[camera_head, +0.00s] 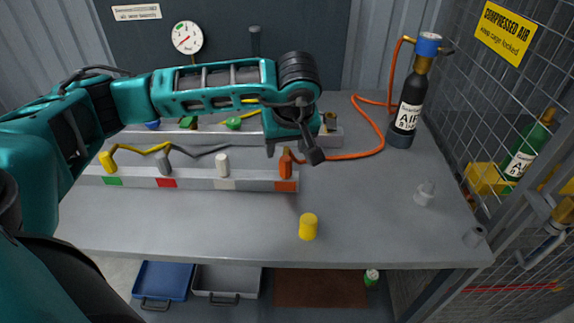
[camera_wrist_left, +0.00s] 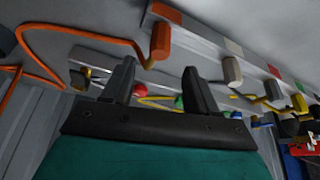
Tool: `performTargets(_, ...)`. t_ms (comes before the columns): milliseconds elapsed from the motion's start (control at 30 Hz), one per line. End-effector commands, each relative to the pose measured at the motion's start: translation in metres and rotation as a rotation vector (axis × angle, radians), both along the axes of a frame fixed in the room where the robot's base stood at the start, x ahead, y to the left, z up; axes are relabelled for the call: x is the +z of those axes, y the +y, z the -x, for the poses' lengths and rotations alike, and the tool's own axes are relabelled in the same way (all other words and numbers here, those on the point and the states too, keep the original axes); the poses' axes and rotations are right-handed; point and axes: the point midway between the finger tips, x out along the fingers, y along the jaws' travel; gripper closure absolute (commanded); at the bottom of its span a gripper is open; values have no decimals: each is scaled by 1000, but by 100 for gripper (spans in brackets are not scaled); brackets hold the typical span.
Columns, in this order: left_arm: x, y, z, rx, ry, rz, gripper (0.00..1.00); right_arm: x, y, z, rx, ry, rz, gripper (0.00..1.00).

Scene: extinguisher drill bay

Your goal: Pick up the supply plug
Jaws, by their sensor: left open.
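The orange plug (camera_head: 285,168), which I take as the supply plug, stands at the right end of the front rail (camera_head: 255,181), above an orange marker. An orange hose (camera_head: 362,150) runs from it toward the dark air bottle (camera_head: 406,105). In the left wrist view the plug (camera_wrist_left: 160,40) is beyond and above the fingertips, with its hose on it. My left gripper (camera_head: 293,153) is open, with its fingers pointing down just above and behind the plug in the head view. Nothing shows between its fingers in the wrist view (camera_wrist_left: 160,80). My right gripper is not in view.
The same rail holds a white plug (camera_head: 222,165), a grey plug (camera_head: 164,163) and a yellow plug (camera_head: 107,161). A back rail (camera_head: 332,136) bears coloured fittings. A loose yellow cylinder (camera_head: 308,227) stands on the grey table (camera_head: 180,222). A mesh cage (camera_head: 480,110) borders the right.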

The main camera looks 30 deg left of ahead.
Motion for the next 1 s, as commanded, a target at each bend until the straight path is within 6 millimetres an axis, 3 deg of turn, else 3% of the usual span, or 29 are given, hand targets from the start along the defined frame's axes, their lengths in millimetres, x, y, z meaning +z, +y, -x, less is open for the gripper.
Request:
performTargets(600, -66, 15, -16, 1, 1, 3, 42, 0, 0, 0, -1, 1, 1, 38)
performTargets(867, -68, 16, -17, 0, 0, 3, 42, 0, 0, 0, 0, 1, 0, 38)
performTargets(1000, -68, 16, -17, 0, 0, 3, 54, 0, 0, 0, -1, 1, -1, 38)
